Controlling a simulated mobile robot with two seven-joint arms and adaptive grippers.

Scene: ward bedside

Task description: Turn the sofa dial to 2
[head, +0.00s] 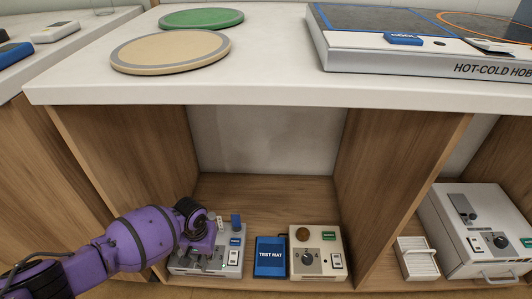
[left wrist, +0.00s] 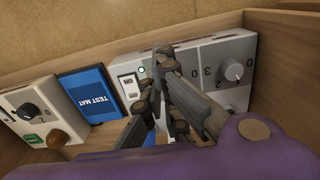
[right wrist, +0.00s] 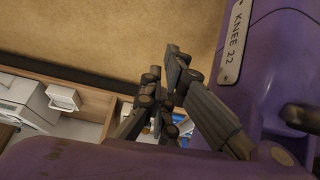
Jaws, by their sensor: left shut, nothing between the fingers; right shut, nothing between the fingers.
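A pale grey control box (head: 208,268) stands low in the open wooden bay. Its grey dial (left wrist: 233,70), with printed numbers around it, shows in the left wrist view; my left arm covers it in the head view. A second, cream box (head: 318,273) has a dark dial (head: 307,258), seen also in the left wrist view (left wrist: 28,110). No label naming the sofa is readable, and I cannot read either setting. My left gripper (left wrist: 157,66) is shut and empty over the grey box, beside its dial. My right gripper (right wrist: 163,68) is shut and empty, away from both boxes.
A blue TEST MAT block (head: 270,258) stands between the boxes. Wooden side walls (head: 393,165) bound the bay, under a white worktop (head: 270,92). On top are round mats (head: 170,52) and a hot-cold hob (head: 420,63). Another white machine (head: 480,230) stands at right.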

